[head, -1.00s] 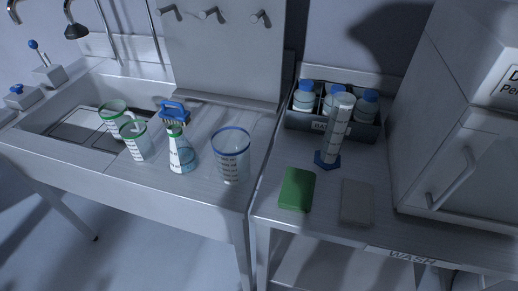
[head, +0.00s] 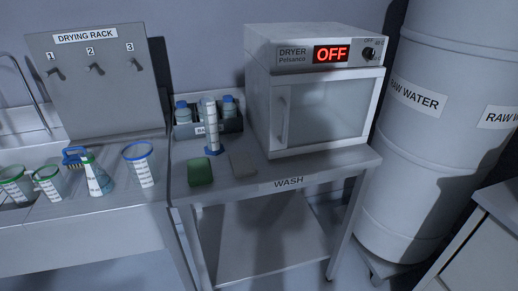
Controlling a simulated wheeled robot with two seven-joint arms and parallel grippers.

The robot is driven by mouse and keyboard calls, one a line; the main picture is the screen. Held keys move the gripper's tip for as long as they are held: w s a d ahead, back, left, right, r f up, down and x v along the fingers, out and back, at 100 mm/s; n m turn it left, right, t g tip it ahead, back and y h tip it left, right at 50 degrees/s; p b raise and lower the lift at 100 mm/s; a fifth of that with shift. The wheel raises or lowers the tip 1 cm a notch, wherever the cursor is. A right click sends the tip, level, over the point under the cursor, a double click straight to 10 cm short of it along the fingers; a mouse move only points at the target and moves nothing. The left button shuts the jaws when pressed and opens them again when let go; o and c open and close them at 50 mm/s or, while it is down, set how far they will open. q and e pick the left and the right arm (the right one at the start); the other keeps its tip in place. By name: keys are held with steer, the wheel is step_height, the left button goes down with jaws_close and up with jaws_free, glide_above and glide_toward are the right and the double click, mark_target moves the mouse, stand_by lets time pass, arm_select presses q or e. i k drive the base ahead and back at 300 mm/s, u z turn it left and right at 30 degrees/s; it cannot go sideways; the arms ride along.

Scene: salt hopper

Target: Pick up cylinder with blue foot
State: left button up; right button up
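The graduated cylinder with the blue foot (head: 211,125) stands upright on the wash table (head: 270,172), in front of a dark bottle crate (head: 228,126). It is clear with white markings, and its blue foot rests on the tabletop. Neither of my grippers shows in the head view.
Several beakers and flasks, including a blue-rimmed beaker (head: 142,168), stand on the left counter. Large raw water barrels (head: 415,130) stand at the right.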

mark_target(214, 147)
steer(key=u, duration=1.25)
steer(key=i, duration=1.15)
steer(key=z, duration=0.15)
